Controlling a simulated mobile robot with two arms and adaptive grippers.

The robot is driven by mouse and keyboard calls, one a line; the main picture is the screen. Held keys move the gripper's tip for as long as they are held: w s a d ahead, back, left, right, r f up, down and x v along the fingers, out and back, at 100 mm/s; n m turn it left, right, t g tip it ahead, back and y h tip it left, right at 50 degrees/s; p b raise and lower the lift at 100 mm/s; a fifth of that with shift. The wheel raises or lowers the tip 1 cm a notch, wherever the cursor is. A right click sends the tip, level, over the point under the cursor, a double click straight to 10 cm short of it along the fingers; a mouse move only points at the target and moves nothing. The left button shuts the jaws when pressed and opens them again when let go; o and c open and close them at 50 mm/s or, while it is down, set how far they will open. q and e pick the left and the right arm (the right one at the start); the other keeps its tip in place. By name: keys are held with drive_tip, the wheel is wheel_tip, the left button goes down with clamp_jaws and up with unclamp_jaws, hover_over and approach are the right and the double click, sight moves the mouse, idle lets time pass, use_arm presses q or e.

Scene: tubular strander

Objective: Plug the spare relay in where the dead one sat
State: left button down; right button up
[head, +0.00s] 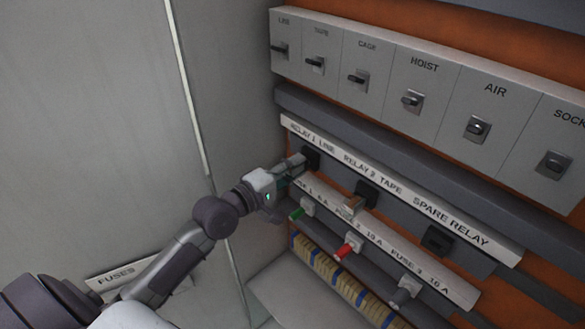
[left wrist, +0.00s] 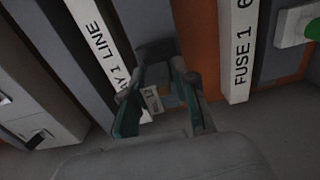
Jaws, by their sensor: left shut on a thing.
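My left gripper (head: 292,168) is at the RELAY 1 LINE position, its fingers pointing at the dark relay 1 socket (head: 312,157). In the left wrist view it is shut on a small pale relay (left wrist: 152,99) with a printed label, and the dark socket (left wrist: 155,50) lies just beyond the fingertips. The fingers hide most of the relay; I cannot tell whether it is seated. The spare relay socket (head: 438,240) looks empty. A pale relay (head: 353,205) sits at the dark relay 2 socket (head: 367,192). My right gripper is not in view.
Labelled switches (head: 411,99) line the panel above. Below are a green fuse (head: 299,212), a red fuse (head: 346,249) and a grey fuse (head: 404,290) under a label strip (head: 392,236). A grey cabinet wall (head: 225,90) stands close on the left, with a FUSES holder (head: 117,275).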

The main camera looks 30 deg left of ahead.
use_arm(q)
drive_tip(key=shift+w+d, duration=0.25)
drive_tip(key=shift+w, duration=0.35)
drive_tip(key=c, duration=0.8)
unclamp_jaws()
drive_tip(key=shift+s+a, duration=0.1)
drive_tip(key=shift+s, duration=0.05)
drive_tip(key=v, duration=1.1)
drive_tip(key=shift+s+a, duration=0.1)
drive_tip(key=shift+s, duration=0.2)
